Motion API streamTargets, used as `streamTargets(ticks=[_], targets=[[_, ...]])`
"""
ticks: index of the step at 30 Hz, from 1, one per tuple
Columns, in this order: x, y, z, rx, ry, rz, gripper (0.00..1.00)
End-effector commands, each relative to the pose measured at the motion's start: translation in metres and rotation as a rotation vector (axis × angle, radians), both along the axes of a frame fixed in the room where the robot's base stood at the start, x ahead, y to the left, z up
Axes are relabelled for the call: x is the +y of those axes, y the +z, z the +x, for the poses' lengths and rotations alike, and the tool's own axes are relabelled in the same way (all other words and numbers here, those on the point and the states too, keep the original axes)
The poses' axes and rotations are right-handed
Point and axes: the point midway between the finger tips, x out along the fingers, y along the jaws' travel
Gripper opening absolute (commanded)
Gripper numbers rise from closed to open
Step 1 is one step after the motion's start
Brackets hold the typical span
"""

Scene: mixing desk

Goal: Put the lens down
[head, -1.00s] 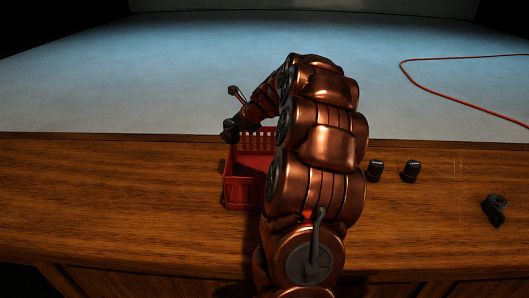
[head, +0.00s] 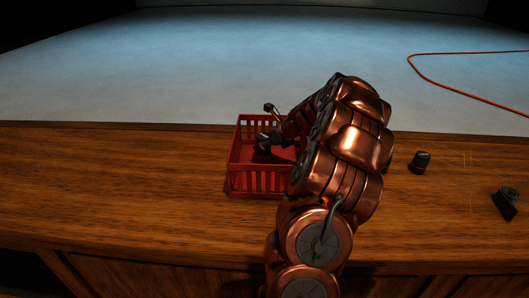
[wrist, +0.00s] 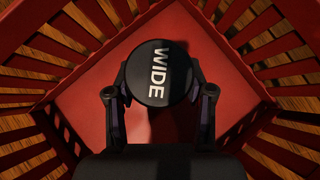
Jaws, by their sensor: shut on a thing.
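The lens shows in the wrist view as a round black cap (wrist: 158,72) with the word WIDE in white. My gripper (wrist: 158,90) is shut on it, one finger on each side. In the wrist view the lens is over the red floor of a red slatted crate (wrist: 75,140), within its walls. I cannot tell whether it touches the floor. In the head view my gripper (head: 264,146) is inside the crate (head: 258,184), and the lens cannot be made out there.
The crate stands on a wooden desk (head: 130,185). To the right are a black cylinder (head: 421,162) and a dark object (head: 506,203) near the desk's right side. An orange cable (head: 440,82) lies on the pale floor beyond. The desk left of the crate is clear.

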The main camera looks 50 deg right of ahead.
Motion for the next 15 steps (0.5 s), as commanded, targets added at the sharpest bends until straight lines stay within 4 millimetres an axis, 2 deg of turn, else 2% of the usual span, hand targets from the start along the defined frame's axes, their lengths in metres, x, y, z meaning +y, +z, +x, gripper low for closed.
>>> streamTargets(ticks=[8, 15], targets=[[0.002, -0.032, 0.000, 0.000, 0.001, 0.004, 0.03], [0.001, -0.033, 0.000, 0.000, 0.001, 0.001, 0.03]])
